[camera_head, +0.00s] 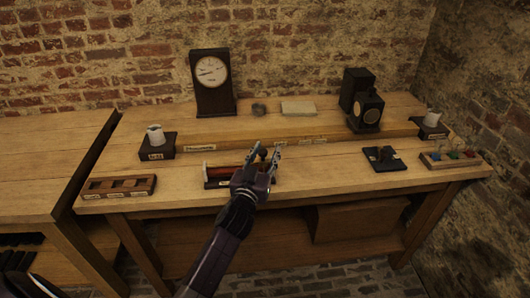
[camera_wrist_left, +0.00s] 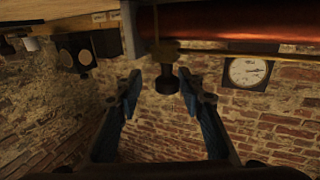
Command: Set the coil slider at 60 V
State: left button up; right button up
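The coil (camera_head: 226,171), a reddish cylinder on a dark base, lies near the front edge of the bench, left of its middle. In the left wrist view the copper-red coil (camera_wrist_left: 235,22) crosses the top right. A dark slider knob (camera_wrist_left: 167,82) on a short stem stands out from a rail beside the coil. My left gripper (camera_head: 265,152) is at the coil's right end. Its blue-lined fingers (camera_wrist_left: 160,88) are spread on either side of the knob, with a gap on both sides. A dial meter (camera_head: 210,72) stands behind; its reading is too small to tell. My right gripper is in neither view.
A compartment tray (camera_head: 118,187) lies left of the coil. A dark lamp-like box (camera_head: 367,112), a small black switch (camera_head: 384,157) and a colored-piece tray (camera_head: 450,158) are at right. Bench between coil and switch is clear.

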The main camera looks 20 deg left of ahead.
pick_arm(q)
jog(key=shift+s+a, duration=0.1)
jog(key=shift+a, duration=0.05)
jog(key=shift+s+f, duration=0.1)
jog(key=shift+s, duration=0.2)
jog(key=s+d, duration=0.2)
jog(key=s, duration=0.9)
